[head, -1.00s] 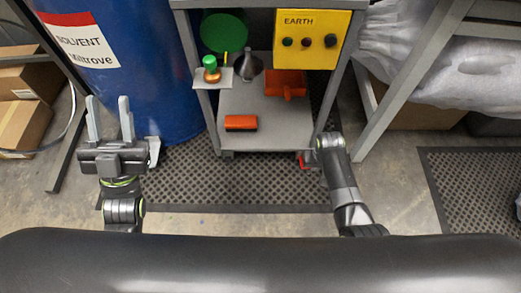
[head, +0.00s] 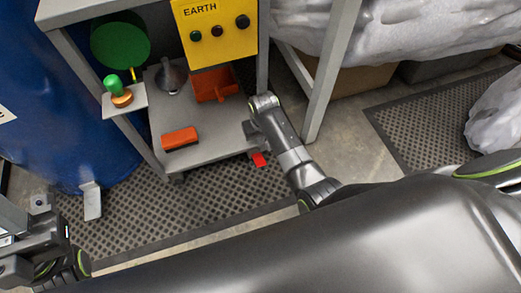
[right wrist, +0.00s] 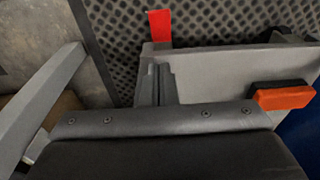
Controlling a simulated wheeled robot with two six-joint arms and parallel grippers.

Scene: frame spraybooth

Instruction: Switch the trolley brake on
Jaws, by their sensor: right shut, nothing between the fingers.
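The trolley is a grey shelf unit (head: 215,148) at the upper middle of the head view. Its brake looks like a small red tab (head: 259,159) low at the front right corner, over the floor mat. The tab also shows in the right wrist view (right wrist: 159,27), just beyond my fingertips. My right gripper (head: 250,131) is shut and empty, beside that corner and close above the tab; whether it touches is unclear. Its shut fingers show in the right wrist view (right wrist: 158,85). My left gripper (head: 52,208) is at the left edge, partly cut off, fingers apart.
The trolley carries an orange block (head: 180,138), an orange bin (head: 215,86), a funnel (head: 171,76) and a yellow EARTH box (head: 217,30). A blue drum (head: 40,130) stands left. A grey table leg (head: 330,75) rises right of my right arm. Perforated mats (head: 150,215) cover the floor.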

